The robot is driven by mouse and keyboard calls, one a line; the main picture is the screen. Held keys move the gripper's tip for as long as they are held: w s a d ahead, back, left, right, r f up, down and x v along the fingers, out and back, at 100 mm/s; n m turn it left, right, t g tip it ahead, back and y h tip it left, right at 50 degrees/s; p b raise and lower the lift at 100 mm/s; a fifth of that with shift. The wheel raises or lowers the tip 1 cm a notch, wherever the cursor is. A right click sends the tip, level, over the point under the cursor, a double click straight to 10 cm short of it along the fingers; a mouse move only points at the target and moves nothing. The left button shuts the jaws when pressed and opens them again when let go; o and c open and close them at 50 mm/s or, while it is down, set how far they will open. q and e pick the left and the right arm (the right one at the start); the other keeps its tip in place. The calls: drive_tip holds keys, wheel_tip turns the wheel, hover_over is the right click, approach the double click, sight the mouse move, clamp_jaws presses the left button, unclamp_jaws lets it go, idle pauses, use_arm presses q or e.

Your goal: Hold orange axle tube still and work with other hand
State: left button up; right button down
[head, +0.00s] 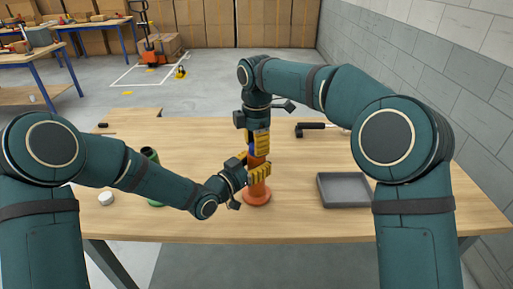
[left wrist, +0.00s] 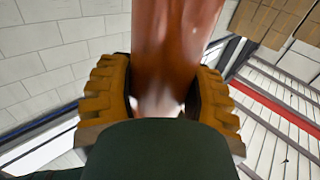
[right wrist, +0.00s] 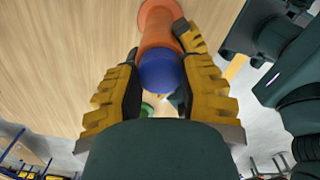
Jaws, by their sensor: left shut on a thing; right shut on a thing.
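The orange axle tube (head: 257,196) stands upright on its wide flange on the wooden table. My left gripper (head: 257,172) is shut around the tube above the flange. The tube fills the space between its yellow fingers in the left wrist view (left wrist: 175,45). My right gripper (head: 258,143) points down from above and is shut on a blue round part (right wrist: 160,72) at the tube's top end. In the right wrist view the orange tube (right wrist: 157,30) runs directly beyond the blue part. I cannot tell whether the blue part is seated in the tube. Fingers mostly hide it in the head view.
An empty grey tray (head: 345,204) lies to the right on the table (head: 310,225). A black-handled tool (head: 311,126) lies at the back right. A dark green cylinder (head: 149,154) stands behind my left forearm, and a white round piece (head: 106,198) lies at left.

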drive_tip(key=shift+f, duration=0.15)
drive_tip(key=n, duration=0.4)
drive_tip(key=shift+n, duration=0.3)
drive_tip(key=c, duration=1.7)
unclamp_jaws()
drive_tip(key=n, duration=0.5)
drive_tip(key=n, duration=1)
